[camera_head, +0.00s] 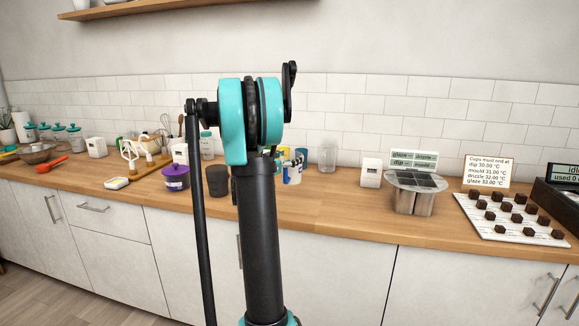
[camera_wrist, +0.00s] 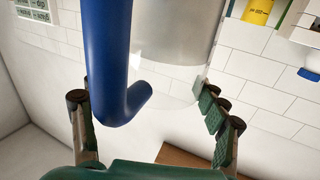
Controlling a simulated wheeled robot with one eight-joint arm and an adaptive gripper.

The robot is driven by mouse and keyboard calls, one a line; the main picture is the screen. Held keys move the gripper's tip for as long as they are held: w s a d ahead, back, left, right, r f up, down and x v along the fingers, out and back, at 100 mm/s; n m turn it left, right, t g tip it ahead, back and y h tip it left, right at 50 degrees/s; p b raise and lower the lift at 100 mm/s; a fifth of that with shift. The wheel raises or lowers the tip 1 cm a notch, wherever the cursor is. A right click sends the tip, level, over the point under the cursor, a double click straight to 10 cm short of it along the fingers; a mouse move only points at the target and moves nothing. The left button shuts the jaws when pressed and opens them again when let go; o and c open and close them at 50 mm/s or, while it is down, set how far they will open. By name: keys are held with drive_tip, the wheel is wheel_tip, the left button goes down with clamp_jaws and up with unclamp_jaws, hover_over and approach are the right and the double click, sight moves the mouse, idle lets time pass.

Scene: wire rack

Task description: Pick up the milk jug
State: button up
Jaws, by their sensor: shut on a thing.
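In the wrist view the milk jug shows as a pale grey, partly see-through body (camera_wrist: 175,35) with a thick blue handle (camera_wrist: 108,55). My gripper (camera_wrist: 145,100) has one finger on each side of the handle and is shut on the jug. The fingers partly overlap the jug, and its far side and base are hard to make out.
A wooden counter (camera_head: 330,206) runs along a white tiled wall. A purple pot (camera_head: 176,178), a dark cup (camera_head: 217,181) and a clear beaker (camera_head: 327,156) stand near my arm.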

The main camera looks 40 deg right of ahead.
wheel_tip(320, 180, up, 12)
idle(0.9)
drive_tip(key=shift+r, duration=0.1)
idle(0.7)
